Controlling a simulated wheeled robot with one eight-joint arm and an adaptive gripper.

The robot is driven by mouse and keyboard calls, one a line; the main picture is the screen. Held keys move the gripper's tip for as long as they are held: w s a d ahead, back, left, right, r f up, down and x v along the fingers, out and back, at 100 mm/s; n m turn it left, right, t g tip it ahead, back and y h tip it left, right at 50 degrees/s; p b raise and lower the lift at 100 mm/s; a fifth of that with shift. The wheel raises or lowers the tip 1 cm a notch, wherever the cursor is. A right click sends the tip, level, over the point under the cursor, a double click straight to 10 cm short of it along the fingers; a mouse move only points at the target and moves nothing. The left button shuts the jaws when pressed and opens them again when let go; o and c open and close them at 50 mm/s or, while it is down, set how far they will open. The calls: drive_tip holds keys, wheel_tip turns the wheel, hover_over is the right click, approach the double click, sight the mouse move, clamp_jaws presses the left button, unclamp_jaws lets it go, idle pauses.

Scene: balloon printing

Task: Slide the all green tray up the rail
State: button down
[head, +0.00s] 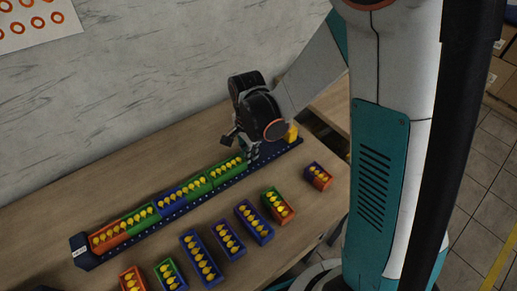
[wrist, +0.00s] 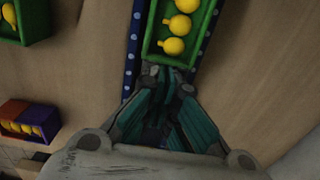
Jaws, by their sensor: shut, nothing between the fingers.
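The all green tray (head: 229,176) sits in the dark blue rail (head: 100,256) and holds a row of yellow balloons. It is the tray nearest my gripper on the rail. In the wrist view the green tray (wrist: 150,36) lies at top centre, with the dotted rail (wrist: 131,50) along its sides. My gripper (head: 252,156) is low over the rail, just beyond the tray's upper-right end. In the wrist view my gripper's fingertips (wrist: 169,78) are together, empty, close to the tray's end wall. I cannot tell whether they touch it.
Other trays with red, blue and green parts (head: 124,233) fill the rail to the lower left. Several loose trays (head: 253,222) stand on the table in front of the rail. A yellow block (head: 292,132) is at the rail's far right end. A marbled wall (head: 140,80) stands behind.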

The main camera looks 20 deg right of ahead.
idle(0.4)
drive_tip(key=shift+w+d, duration=0.1)
drive_tip(key=shift+d, duration=0.2)
drive_tip(key=shift+w+d, duration=0.25)
drive_tip(key=shift+d, duration=0.4)
drive_tip(key=shift+w+d, duration=0.2)
drive_tip(key=shift+d, duration=0.4)
drive_tip(key=shift+w+d+r, duration=0.1)
drive_tip(key=shift+d+r, duration=0.3)
drive_tip(key=shift+r, duration=0.45)
wheel_tip(320, 180, up, 8)
drive_tip(key=p, duration=0.3)
drive_tip(key=shift+r, duration=0.15)
